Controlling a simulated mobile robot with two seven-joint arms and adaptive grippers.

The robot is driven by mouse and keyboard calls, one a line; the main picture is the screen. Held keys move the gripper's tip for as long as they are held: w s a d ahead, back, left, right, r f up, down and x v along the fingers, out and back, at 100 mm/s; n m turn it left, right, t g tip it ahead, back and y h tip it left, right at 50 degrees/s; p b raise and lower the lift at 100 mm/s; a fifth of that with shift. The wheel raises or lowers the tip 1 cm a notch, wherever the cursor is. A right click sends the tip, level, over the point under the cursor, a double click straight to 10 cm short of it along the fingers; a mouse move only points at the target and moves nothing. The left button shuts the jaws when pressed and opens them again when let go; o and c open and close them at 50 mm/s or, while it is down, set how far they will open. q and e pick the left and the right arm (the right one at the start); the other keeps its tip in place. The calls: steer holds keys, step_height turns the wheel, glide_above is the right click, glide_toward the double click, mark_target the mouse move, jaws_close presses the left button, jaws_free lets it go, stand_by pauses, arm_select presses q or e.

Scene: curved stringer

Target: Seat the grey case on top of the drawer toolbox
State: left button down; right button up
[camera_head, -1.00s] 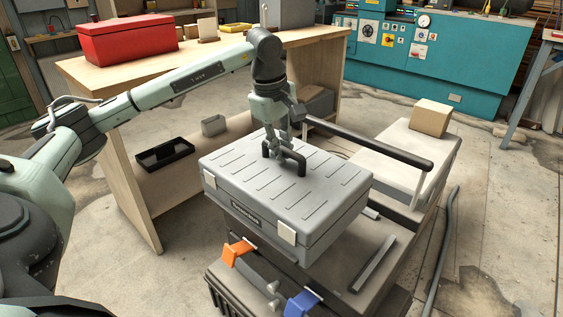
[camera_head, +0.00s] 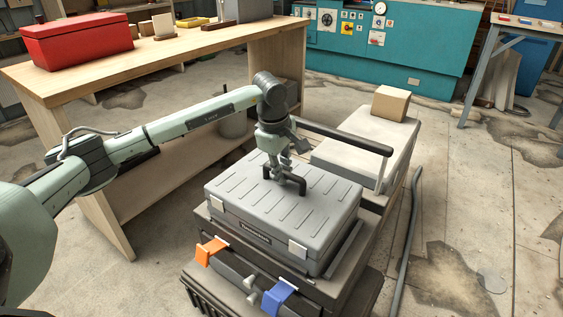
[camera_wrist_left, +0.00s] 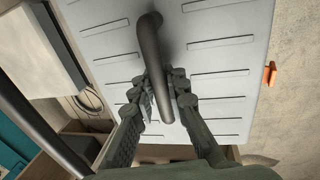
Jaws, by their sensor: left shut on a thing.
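The grey case (camera_head: 290,205) lies level over the drawer toolbox (camera_head: 325,295), with its latches facing the front. My left gripper (camera_head: 281,172) comes from above and is shut on the black handle in the middle of the lid. In the left wrist view, the fingers (camera_wrist_left: 166,90) straddle the dark handle, above the ribbed grey lid (camera_wrist_left: 225,65). The case hides most of the toolbox top. It sits very low over it; I cannot tell whether they touch all round. My right gripper is not in view.
Orange (camera_head: 211,250) and blue (camera_head: 278,296) latches show at the toolbox front. A dark push bar (camera_head: 345,137) runs behind the case. A pale bench platform with a cardboard box (camera_head: 391,103) stands beyond. A wooden workbench (camera_head: 110,75) is at the left. The floor at right is mostly clear.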

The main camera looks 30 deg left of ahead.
mark_target(278, 189)
arm_select(q)
steer(key=shift+w, duration=0.1)
steer(key=c, duration=2)
jaws_free()
steer(key=shift+f, duration=0.25)
steer(key=o, duration=0.5)
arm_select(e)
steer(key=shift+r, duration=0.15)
arm_select(q)
steer(key=shift+r, duration=0.15)
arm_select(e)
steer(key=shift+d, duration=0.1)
arm_select(q)
steer(key=shift+r, duration=0.4)
step_height(278, 189, up, 11)
steer(key=s, duration=0.2)
steer(key=shift+s, duration=0.25)
